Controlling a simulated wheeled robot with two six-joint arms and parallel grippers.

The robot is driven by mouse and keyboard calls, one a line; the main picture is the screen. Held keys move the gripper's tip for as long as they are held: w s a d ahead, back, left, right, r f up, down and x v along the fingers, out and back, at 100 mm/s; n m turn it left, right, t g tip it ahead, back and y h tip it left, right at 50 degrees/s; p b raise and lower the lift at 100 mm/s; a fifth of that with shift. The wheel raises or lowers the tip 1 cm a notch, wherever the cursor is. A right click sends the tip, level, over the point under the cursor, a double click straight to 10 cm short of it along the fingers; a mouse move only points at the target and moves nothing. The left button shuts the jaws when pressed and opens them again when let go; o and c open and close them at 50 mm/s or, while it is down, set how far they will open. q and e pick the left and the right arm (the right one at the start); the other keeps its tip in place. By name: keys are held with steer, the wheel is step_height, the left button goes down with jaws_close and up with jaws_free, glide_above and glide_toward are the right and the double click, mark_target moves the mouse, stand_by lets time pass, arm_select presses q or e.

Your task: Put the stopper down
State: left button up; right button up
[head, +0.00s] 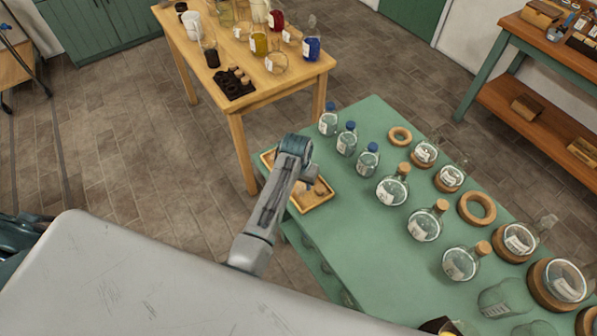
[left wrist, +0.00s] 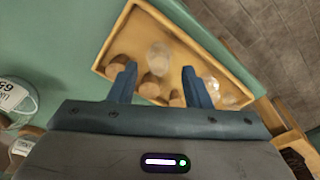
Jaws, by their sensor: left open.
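A shallow wooden tray (head: 317,206) lies at the left end of the green table, partly hidden by my left arm. In the left wrist view the tray (left wrist: 113,36) holds several stoppers: a cork (left wrist: 117,66) by the left finger, a clear round glass stopper (left wrist: 159,57), another cork (left wrist: 150,88) between the fingers, and small clear pieces (left wrist: 212,86) by the right finger. My left gripper (left wrist: 158,78) is open over the tray, with nothing visibly gripped. I cannot tell which stopper the task means. My right gripper is not in view.
The green table (head: 340,240) carries rows of stoppered bottles, round flasks and cork rings (head: 477,208) right of the tray. A wooden table (head: 270,85) with coloured jars stands behind. Bare green surface lies in front of the tray.

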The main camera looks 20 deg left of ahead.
arm_select(q)
step_height(320, 180, up, 10)
steer(key=s+b, duration=0.1)
steer(key=b, duration=0.1)
steer(key=shift+s+f, duration=0.15)
steer(key=shift+f, duration=0.1)
